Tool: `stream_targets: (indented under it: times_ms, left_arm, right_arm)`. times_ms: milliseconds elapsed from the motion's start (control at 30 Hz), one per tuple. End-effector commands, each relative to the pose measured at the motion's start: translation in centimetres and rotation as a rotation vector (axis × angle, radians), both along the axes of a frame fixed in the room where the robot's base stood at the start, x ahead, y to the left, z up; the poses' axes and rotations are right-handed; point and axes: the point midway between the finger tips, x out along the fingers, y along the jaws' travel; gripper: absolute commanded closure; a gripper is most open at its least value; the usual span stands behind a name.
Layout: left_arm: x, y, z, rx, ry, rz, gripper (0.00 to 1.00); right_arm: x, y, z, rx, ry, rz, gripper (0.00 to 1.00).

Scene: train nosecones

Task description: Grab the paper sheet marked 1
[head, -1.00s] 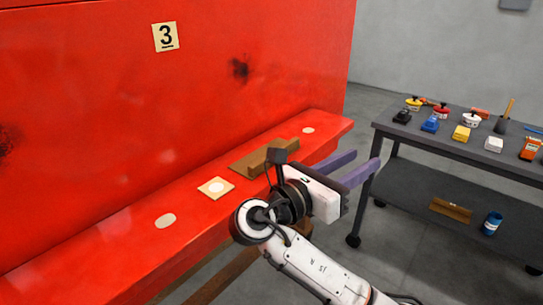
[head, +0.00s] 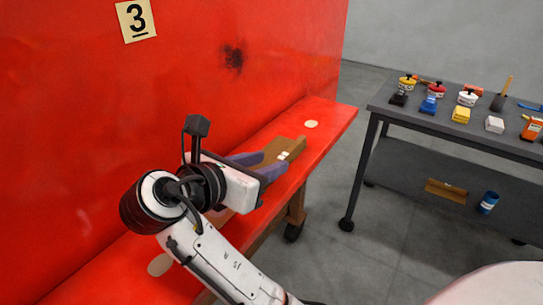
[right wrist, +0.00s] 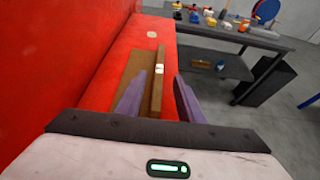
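No sheet marked 1 can be made out in these views. My right gripper (head: 273,160) is open, with two purple fingers, low over the red ledge. In the right wrist view, the fingers (right wrist: 160,80) stand apart on either side of a narrow brown wooden block (right wrist: 157,97). The block carries a small white patch (right wrist: 159,69); any mark on it is too small to read. I cannot tell whether the fingers touch the block. My left gripper is not in view.
A flat brown board (right wrist: 135,76) lies beside the block on the red ledge (head: 325,135). The red wall (head: 70,130) rises behind. A dark cart (head: 450,142) with several paint cans and tools stands at right. Open floor (head: 330,265) lies between.

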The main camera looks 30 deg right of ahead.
Motion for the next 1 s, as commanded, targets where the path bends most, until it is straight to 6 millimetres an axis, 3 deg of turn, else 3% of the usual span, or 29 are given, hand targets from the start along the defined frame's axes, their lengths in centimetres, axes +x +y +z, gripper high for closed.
stream_targets:
  times_ms: [533, 867, 1000]
  left_arm:
    - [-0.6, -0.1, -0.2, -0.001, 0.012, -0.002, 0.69]
    - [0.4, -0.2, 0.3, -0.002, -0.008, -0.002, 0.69]
    - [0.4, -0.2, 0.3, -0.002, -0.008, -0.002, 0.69]
  right_arm:
    - [2.7, -5.5, -2.1, -0.003, 0.002, -0.001, 0.66]
    - [3.0, -6.2, -2.5, -0.001, 0.001, 0.002, 0.66]
    - [3.0, -6.2, -2.5, -0.001, 0.001, 0.002, 0.88]
